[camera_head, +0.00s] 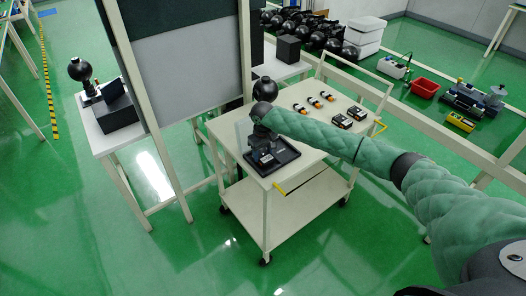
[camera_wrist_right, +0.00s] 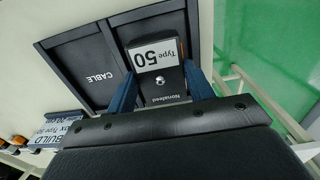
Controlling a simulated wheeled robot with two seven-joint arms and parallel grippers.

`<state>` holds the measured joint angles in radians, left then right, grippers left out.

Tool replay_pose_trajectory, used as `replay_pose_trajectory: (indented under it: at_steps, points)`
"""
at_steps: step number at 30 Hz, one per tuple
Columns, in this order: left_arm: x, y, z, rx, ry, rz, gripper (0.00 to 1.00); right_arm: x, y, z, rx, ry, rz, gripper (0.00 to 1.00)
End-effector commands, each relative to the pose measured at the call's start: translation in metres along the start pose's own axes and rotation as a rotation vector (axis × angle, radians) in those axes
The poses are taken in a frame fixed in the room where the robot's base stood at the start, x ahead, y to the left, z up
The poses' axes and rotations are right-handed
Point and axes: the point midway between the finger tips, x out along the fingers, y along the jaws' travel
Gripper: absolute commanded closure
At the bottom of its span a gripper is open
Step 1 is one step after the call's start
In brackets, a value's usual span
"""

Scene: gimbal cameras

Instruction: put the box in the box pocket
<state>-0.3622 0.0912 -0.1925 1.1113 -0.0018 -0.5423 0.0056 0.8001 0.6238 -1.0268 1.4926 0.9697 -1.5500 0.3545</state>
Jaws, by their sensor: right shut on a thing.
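My right gripper (camera_head: 264,146) comes in from the right and reaches down over the black tray (camera_head: 287,163) on the white cart. In the wrist view its two blue fingers (camera_wrist_right: 161,72) are shut on the sides of a black box (camera_wrist_right: 168,88) with a white "Type 50" label. The box is over or inside the tray section to the right of the one marked "CABLE" (camera_wrist_right: 82,72). The gripper hides part of the box, and I cannot tell whether it touches the tray floor. My left gripper is not in view.
Several small orange-and-black and dark items (camera_head: 320,101) lie on the cart top (camera_head: 225,128) behind my arm. A build sign (camera_wrist_right: 62,130) shows beside the tray in the wrist view.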

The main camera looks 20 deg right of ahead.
Motion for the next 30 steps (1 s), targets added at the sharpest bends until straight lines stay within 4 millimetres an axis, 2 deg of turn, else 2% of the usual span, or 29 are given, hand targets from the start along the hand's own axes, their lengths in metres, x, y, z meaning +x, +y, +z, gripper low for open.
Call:
replay_pose_trajectory:
  at_steps: [13,14,17,25,30]
  points:
    - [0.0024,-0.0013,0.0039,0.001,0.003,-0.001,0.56,0.0054,0.0001,-0.0001,0.0,0.0,-0.001,0.74]
    - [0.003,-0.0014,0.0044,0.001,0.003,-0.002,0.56,0.0057,0.0001,-0.0001,0.0,0.0,0.0,0.44]
    - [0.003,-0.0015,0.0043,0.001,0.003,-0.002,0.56,0.0056,0.0002,-0.0001,0.0,0.0,0.0,0.26]
    - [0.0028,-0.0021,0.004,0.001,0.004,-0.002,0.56,0.0052,0.0003,-0.0001,0.0,0.0,0.0,0.26]
    - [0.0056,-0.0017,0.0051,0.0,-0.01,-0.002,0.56,-0.0018,0.0002,-0.0003,-0.001,0.002,0.0,0.26]
